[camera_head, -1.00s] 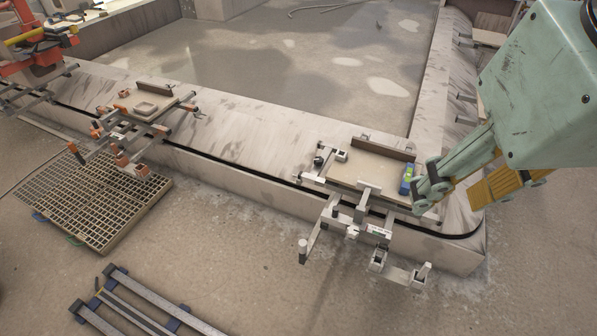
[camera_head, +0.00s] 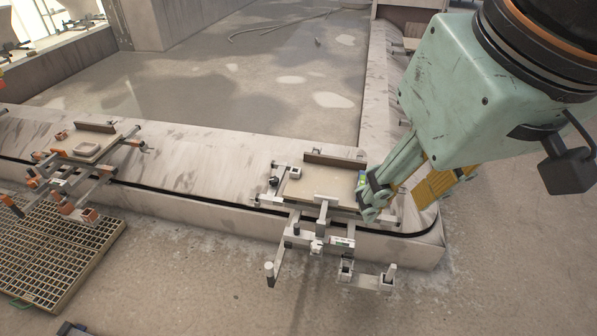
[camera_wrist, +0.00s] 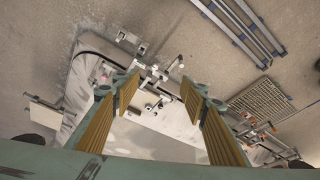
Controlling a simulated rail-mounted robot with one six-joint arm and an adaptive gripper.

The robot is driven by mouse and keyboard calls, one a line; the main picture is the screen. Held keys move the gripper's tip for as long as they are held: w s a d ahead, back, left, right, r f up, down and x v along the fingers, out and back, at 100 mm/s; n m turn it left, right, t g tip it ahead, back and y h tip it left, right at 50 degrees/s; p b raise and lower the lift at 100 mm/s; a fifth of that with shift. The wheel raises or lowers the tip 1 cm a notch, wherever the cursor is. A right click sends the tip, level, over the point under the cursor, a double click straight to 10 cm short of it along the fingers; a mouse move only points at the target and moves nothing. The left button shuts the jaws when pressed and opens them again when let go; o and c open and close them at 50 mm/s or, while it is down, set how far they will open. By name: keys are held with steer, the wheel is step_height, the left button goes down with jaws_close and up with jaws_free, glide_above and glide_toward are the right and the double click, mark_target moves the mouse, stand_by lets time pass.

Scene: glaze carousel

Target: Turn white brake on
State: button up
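The white-and-grey carriage (camera_head: 322,184) sits on the carousel's near rail at right, with a tan board on top. Its white levers and brackets hang over the front, including a post (camera_head: 270,272) at left, a small green-marked label (camera_head: 342,242) and an upright handle (camera_head: 389,273) at right. I cannot tell for sure which part is the brake. My gripper (camera_head: 372,203) is at the carriage's right end, above or beside it. In the wrist view its yellow-padded fingers (camera_wrist: 160,92) are spread, with the white carriage parts (camera_wrist: 150,77) seen beyond, between them. Nothing is held.
A second carriage with orange parts (camera_head: 88,148) stands left on the rail. A floor grating (camera_head: 58,252) lies at lower left. The floor at front right is clear.

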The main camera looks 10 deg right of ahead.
steer(key=shift+c, duration=1.4)
steer(key=shift+w, duration=0.1)
